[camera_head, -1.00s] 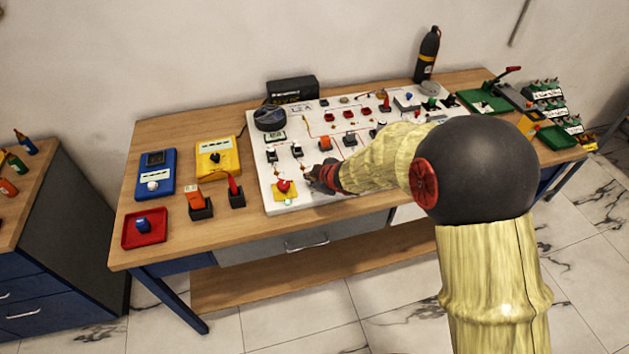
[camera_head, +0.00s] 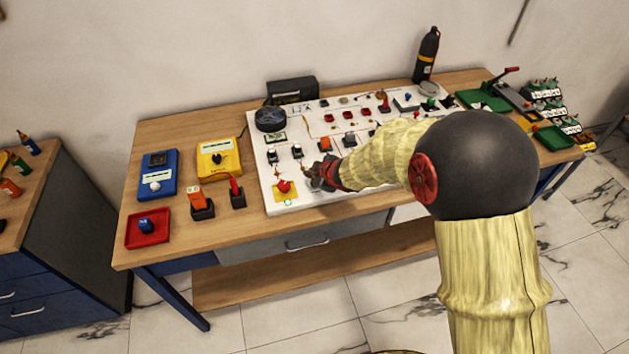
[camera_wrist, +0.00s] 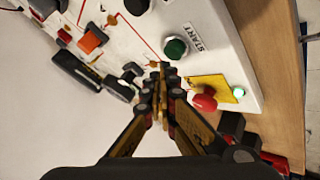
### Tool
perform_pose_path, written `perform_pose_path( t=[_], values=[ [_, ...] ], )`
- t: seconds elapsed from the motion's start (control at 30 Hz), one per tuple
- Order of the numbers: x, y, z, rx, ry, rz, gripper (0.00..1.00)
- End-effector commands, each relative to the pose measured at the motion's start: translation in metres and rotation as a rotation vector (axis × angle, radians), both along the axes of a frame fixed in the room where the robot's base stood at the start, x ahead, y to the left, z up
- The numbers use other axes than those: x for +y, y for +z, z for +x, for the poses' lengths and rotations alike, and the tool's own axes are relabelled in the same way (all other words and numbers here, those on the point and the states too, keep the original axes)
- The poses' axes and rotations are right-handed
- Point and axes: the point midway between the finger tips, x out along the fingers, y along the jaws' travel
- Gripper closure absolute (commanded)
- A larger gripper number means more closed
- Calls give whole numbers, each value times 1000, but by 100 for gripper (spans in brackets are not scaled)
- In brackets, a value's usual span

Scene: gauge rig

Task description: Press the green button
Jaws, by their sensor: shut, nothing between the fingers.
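My gripper (camera_wrist: 159,74) is shut and empty. Its fingertips show just below the button in that picture, with a visible gap; the depth between them is hard to tell. In the head view my gripper (camera_head: 312,177) is over the front edge of the white panel (camera_head: 262,185), right of the red button. I cannot make out the green button there; my gripper and arm likely cover it.
A red mushroom button (camera_wrist: 204,101) on a yellow plate and a lit green lamp (camera_wrist: 239,92) sit close beside my fingers. Switches and fuses crowd the panel. A blue meter (camera_head: 157,174), a yellow meter (camera_head: 217,158) and a red tray (camera_head: 148,229) stand left.

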Motion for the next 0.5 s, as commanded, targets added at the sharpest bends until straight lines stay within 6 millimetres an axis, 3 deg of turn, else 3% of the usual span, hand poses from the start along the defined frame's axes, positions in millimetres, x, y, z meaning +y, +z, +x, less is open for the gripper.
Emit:
perform_pose_path(
  t=[0.5],
  values=[
    [0, 46, 0, 0, 0, 0, 100]
  ],
)
